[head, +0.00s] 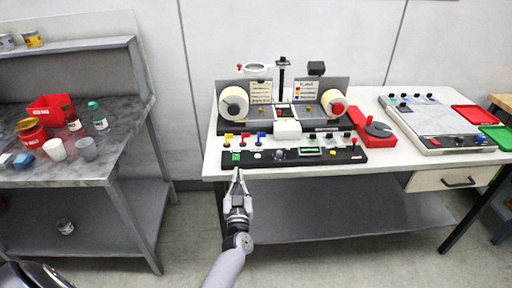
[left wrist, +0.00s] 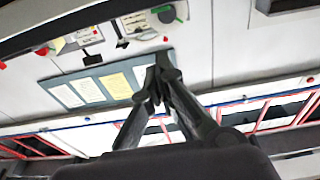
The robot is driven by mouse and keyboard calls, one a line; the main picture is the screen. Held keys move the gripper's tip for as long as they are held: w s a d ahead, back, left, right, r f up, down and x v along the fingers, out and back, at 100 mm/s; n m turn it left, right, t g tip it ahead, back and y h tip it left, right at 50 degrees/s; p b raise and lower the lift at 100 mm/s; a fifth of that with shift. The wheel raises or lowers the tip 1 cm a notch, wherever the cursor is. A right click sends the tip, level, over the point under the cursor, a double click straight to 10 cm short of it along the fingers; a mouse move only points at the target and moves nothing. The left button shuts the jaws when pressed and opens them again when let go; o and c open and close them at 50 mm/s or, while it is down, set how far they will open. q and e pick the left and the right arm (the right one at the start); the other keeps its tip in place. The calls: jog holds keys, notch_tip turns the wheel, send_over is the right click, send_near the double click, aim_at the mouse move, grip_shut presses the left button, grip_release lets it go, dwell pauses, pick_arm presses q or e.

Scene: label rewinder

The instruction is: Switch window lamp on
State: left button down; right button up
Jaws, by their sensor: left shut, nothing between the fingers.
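The label rewinder (head: 283,114) stands on the white table, with two cream label rolls and a small white box at its middle. Its black front control panel (head: 296,154) carries a green button, a white button, a grey knob, a small green display, a yellow button and a red-topped lever. I cannot tell which control belongs to the window lamp, nor whether the lamp is lit. My left gripper (head: 238,176) is shut and empty, just in front of the panel's left end, below the green button (head: 236,157). Its closed fingers also show in the left wrist view (left wrist: 157,82). My right gripper is not in view.
Yellow, red and blue-topped switches (head: 245,138) stand behind the panel's left end. A red device (head: 371,127) with a black disc and a grey control box (head: 436,123) are to the right. A grey bench (head: 80,174) with cups and bottles stands at left.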

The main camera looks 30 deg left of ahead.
pick_arm(q)
jog(key=r, duration=0.1)
notch_tip(320, 180, up, 2)
jog(key=y+b, duration=0.1)
jog(key=b, duration=0.4)
send_over(237, 158)
jog(key=r+v, duration=0.1)
jog(key=v, duration=0.1)
jog(key=shift+s+d+f+n, duration=0.2)
jog(key=shift+s+n, duration=0.05)
jog(key=shift+n, duration=0.05)
notch_tip(237, 158, down, 2)
jog(key=shift+f+b, duration=0.2)
jog(key=shift+b, duration=0.75)
jog(key=shift+s+d+f+b, duration=0.1)
jog(key=shift+s+f+b, duration=0.05)
jog(key=shift+f+b, duration=0.55)
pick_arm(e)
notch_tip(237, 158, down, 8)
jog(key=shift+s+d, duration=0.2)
pick_arm(q)
jog(key=shift+r, duration=0.1)
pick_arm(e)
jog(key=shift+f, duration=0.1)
